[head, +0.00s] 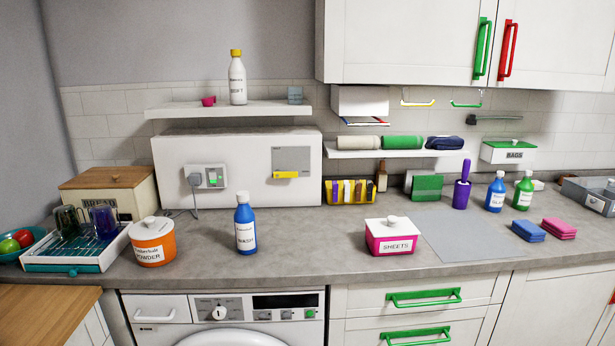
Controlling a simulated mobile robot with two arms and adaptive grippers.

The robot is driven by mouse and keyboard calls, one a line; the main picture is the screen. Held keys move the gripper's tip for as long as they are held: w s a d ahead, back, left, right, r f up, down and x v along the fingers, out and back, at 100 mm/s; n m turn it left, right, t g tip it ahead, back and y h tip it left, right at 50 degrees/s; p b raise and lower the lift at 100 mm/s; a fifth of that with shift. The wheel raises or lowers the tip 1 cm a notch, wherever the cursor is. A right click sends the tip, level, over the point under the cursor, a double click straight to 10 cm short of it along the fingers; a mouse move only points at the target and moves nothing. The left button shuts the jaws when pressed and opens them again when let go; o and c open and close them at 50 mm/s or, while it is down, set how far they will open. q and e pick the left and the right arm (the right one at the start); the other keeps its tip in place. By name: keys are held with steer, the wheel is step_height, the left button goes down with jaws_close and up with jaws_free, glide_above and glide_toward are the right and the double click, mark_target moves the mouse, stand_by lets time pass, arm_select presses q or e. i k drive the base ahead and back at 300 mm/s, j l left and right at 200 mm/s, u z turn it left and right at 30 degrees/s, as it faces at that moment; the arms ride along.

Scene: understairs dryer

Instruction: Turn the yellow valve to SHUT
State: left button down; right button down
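No part that is clearly a valve, and no readable SHUT mark, shows in the head view. A grey square plate (292,158) is on the white box panel above the worktop. A yellow bar (286,175) lies level along its lower edge; I cannot tell whether it is the valve's handle. Any lettering on the plate is too small to read. Neither of my grippers is in view.
A blue WASH bottle (246,228) stands in front of the panel, left of the plate. A socket with a plug (207,178) is on the panel's left. A pink SHEETS box (390,238) stands right of centre. A shelf (230,110) overhangs the panel. Worktop between bottle and box is clear.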

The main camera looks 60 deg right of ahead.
mark_target(278, 174)
steer(key=z, duration=1.85)
steer(key=i+j+z, duration=0.95)
steer(key=j, duration=0.15)
